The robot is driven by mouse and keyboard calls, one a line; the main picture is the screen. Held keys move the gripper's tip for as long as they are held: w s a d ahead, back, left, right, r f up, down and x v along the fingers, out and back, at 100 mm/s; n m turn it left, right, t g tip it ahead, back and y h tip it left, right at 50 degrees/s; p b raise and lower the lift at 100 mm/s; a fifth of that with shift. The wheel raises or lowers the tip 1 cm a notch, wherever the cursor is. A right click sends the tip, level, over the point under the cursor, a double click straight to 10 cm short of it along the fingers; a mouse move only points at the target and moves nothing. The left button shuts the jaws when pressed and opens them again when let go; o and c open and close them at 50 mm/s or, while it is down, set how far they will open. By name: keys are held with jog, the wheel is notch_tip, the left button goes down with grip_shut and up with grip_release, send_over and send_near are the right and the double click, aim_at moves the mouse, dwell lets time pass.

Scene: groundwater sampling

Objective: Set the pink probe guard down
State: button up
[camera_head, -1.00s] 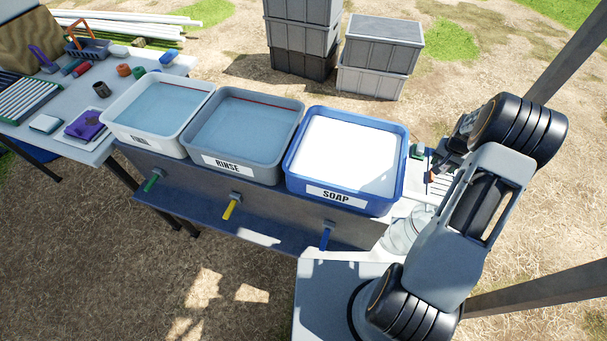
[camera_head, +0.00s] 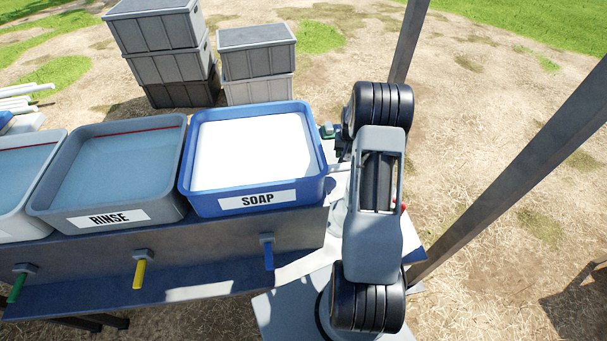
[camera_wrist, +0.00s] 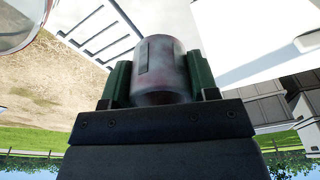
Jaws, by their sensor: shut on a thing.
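The probe guard (camera_wrist: 161,66) is a short, smeared, pinkish-grey cylinder with a slot in its side. In the wrist view it sits between the green fingers of my gripper (camera_wrist: 160,82), which are shut on it. The guard is clear of the gripper's dark body at its upper end. In the head view my arm hides most of the gripper and I cannot make out the guard there.
The blue soap basin (camera_head: 257,203) stands left of my arm, with the grey rinse basin (camera_head: 110,222) beside it. Grey crates (camera_head: 257,65) are stacked behind. A metal post (camera_head: 500,185) rises at the right. A white rack-like frame (camera_wrist: 108,30) shows in the wrist view.

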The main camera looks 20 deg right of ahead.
aim_at(342, 176)
jog(key=shift+f+b, duration=0.35)
jog(key=shift+f, duration=4.6)
jog(key=shift+f, duration=0.2)
jog(key=o, duration=0.6)
jog(key=shift+o, duration=0.2)
jog(key=shift+r, duration=0.15)
